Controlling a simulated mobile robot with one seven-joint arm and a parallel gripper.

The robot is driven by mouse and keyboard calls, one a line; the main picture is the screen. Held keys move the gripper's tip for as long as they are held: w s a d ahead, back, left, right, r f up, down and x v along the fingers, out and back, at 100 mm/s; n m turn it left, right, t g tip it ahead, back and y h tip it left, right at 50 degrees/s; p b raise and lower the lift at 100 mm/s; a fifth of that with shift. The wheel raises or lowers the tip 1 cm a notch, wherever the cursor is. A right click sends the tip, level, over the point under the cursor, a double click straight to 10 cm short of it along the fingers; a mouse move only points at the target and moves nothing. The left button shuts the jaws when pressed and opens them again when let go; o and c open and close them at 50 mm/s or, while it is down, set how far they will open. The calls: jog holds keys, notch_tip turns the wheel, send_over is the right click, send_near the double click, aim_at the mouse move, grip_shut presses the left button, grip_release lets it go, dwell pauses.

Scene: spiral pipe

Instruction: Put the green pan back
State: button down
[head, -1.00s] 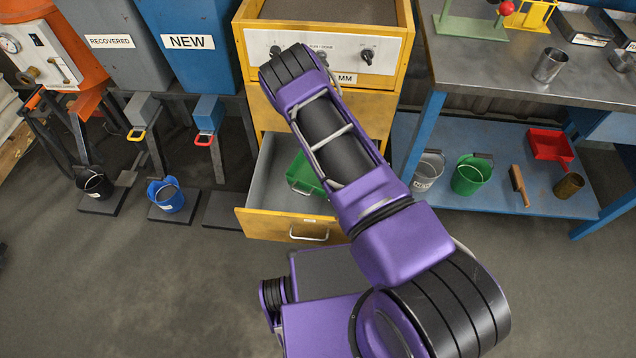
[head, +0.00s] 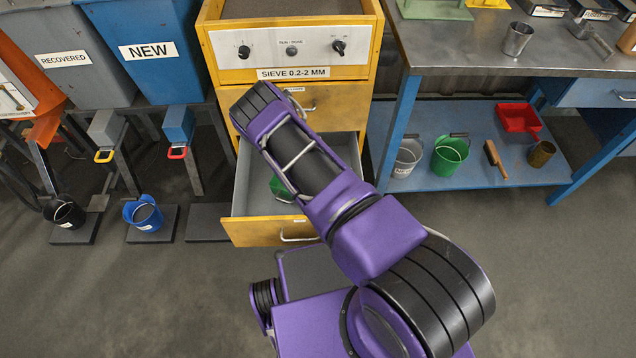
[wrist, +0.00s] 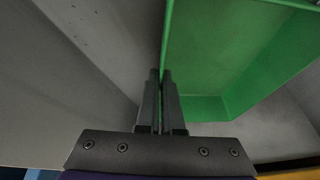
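The green pan (head: 281,188) shows in the head view inside the open bottom drawer (head: 242,205) of the yellow sieve cabinet, partly hidden behind my arm. In the wrist view the green pan (wrist: 215,60) fills the upper right, with its grey surroundings at left and right. My gripper (wrist: 160,78) has its fingers nearly together at the pan's left wall, whose edge runs down between them. It looks shut on that wall. My gripper is hidden behind my arm in the head view. I cannot tell whether the pan rests on the drawer floor.
A closed yellow drawer (head: 335,105) is above the open one. Right of it is a workbench (head: 455,50) with a blue lower shelf (head: 455,178) holding a green bucket (head: 450,155) and a red dustpan (head: 519,118). A blue bucket (head: 143,215) stands left. Floor in front is clear.

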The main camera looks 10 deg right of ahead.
jog(key=shift+f, duration=1.65)
jog(key=shift+f, duration=0.1)
jog(key=c, duration=1.1)
grip_release()
jog(key=p+v, duration=0.2)
jog(key=v, duration=1)
